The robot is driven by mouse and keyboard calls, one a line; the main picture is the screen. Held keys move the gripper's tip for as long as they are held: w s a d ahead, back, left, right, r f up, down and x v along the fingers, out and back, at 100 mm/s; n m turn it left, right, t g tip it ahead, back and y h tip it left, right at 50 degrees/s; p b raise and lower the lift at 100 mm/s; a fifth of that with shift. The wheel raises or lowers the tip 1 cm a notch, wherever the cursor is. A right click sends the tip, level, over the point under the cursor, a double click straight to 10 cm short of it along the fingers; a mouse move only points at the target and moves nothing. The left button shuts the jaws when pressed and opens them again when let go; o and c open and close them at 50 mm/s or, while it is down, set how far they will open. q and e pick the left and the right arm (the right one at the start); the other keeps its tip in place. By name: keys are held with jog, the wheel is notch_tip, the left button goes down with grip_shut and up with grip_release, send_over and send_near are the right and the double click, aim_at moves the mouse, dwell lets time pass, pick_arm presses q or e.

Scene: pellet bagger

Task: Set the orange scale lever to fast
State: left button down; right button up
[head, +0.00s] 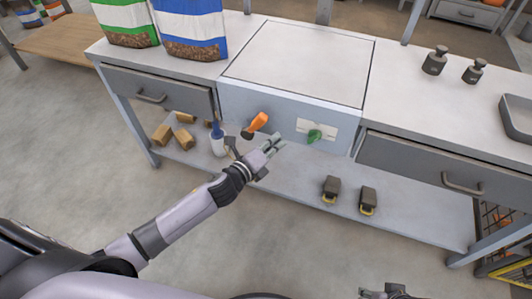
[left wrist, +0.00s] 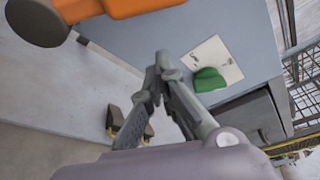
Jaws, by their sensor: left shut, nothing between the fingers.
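The orange scale lever (head: 259,121) sticks out from the grey-blue front panel (head: 236,107) of the scale, tilted up and to the right from its dark pivot. It also shows large at the top of the left wrist view (left wrist: 118,8). My left gripper (head: 277,143) is shut and empty, just below and to the right of the lever, apart from it. Its closed fingers also show in the left wrist view (left wrist: 162,75). A white label (head: 328,127) with a green piece (head: 314,136) is on the panel, right of the gripper. My right gripper (head: 386,292) shows only partly at the bottom edge.
Two pellet bags (head: 190,28) stand on the bench at the left. Dark weights (head: 434,61) stand at the right. On the lower shelf are wooden blocks (head: 183,138), a spray bottle (head: 217,141) and two dark objects with yellow parts (head: 331,190). Drawer handles (head: 463,183) stick out.

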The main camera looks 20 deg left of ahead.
aim_at(254, 126)
pick_arm(q)
jog(key=shift+s+a+r, duration=0.1)
jog(key=shift+a+r, duration=0.35)
jog(key=shift+a, duration=0.35)
jog(key=shift+a+r, duration=0.4)
jog(key=shift+a, duration=0.4)
pick_arm(e)
jog(key=shift+f, duration=0.6)
pick_arm(q)
jog(key=shift+r, duration=0.1)
